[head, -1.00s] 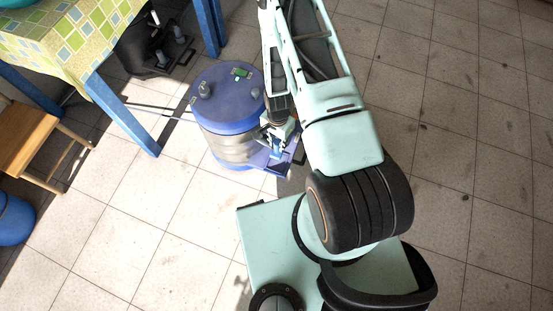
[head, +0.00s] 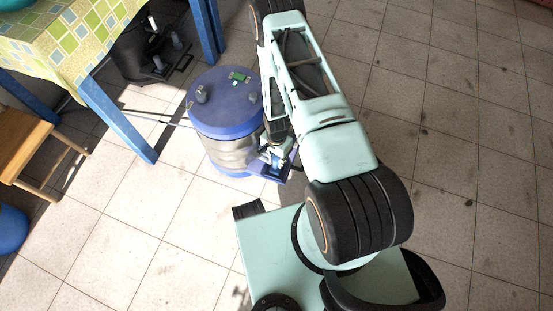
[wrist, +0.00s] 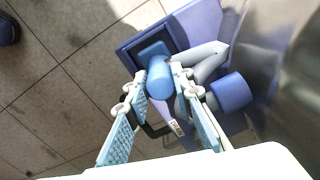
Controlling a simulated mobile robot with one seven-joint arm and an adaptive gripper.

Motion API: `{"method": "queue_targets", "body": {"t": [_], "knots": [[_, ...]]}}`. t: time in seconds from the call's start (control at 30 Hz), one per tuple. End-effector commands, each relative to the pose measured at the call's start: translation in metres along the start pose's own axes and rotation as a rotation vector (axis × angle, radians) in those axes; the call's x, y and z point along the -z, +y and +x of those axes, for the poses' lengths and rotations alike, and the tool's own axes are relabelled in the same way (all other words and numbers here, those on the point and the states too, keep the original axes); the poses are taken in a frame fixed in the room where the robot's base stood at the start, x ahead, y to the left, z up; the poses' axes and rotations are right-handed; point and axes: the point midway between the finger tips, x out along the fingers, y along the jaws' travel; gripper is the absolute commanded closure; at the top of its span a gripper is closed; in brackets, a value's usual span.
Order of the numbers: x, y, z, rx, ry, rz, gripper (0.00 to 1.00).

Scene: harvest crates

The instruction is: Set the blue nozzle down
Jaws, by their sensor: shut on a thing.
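The light-blue nozzle (wrist: 158,79) is a short rounded cylinder between my fingertips in the wrist view. My gripper (wrist: 160,82) is shut on it, with one finger on each side. Beyond the nozzle is a blue bracket or tray (wrist: 140,45) with a dark recess, and the nozzle overlaps it in the picture. I cannot tell whether they touch. In the head view my gripper (head: 274,154) is small and partly hidden by my arm, beside the drum and over its low blue ledge (head: 275,172).
A blue drum (head: 228,105) with a grey band stands left of my gripper. A grey pipe (wrist: 208,60) and a darker blue cap (wrist: 231,92) lie close to the right finger. A cloth-covered table (head: 65,45) and wooden stool (head: 25,140) are left. Floor on the right is clear.

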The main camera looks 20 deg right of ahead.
Motion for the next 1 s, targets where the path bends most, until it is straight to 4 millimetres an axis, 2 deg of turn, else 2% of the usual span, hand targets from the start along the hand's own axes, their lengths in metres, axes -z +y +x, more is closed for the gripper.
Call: {"method": "queue_targets", "body": {"t": [0.03,0.07,0.2,0.47,0.6,0.67,1.0], "knots": [[0.000,0.000,0.004,0.000,0.000,0.000,1.00],[0.000,0.000,0.002,0.000,0.000,0.000,0.76],[0.000,0.000,0.002,0.000,0.000,0.000,0.61],[0.000,0.000,0.001,0.000,0.000,0.000,0.61],[0.000,0.000,-0.006,0.000,0.000,0.000,0.61],[0.001,-0.001,-0.016,0.001,0.001,0.001,0.61],[0.001,-0.001,-0.089,0.002,0.001,0.001,0.61]]}}
